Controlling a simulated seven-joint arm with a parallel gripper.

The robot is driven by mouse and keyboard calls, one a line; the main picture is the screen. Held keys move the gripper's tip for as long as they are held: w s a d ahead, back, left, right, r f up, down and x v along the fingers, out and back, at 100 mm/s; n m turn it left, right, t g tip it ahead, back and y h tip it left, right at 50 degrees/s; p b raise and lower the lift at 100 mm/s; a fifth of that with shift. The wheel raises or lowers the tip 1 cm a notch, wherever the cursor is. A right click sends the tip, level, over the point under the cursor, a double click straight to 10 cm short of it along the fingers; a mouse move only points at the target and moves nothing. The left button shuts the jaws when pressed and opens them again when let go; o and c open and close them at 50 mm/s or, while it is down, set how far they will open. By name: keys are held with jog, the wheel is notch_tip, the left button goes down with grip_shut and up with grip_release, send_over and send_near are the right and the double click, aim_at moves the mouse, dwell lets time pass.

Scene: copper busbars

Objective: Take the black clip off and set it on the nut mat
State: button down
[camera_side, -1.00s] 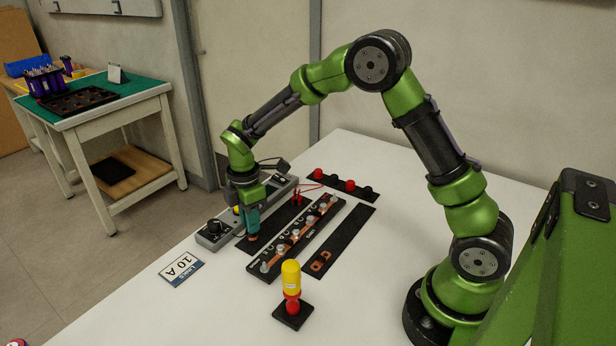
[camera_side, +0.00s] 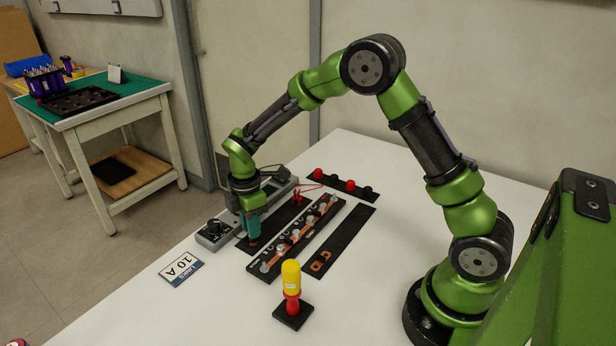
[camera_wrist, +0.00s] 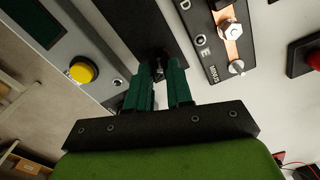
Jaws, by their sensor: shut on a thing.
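My gripper (camera_side: 253,238) points down over the near left end of a long black mat (camera_side: 273,232), which lies between the grey meter and the busbar board. In the wrist view its two teal fingers (camera_wrist: 160,78) are shut on a small dark thing, apparently the black clip (camera_wrist: 158,56), seen against the mat (camera_wrist: 138,25). The fingers hide most of the clip, and I cannot tell whether it touches the mat. A red clip (camera_side: 298,198) stands farther along. The busbar board (camera_side: 260,276) carries copper bars and bolts.
A grey meter (camera_side: 213,235) with a yellow button (camera_wrist: 83,70) stands left of the mat. A second black mat (camera_side: 352,228) with copper pieces lies right. A yellow-and-red driver (camera_side: 291,280) stands in front. A strip with red and black knobs (camera_side: 318,174) lies behind.

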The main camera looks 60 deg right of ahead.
jog(key=c, duration=0.9)
grip_release()
jog(key=shift+r, duration=3.05)
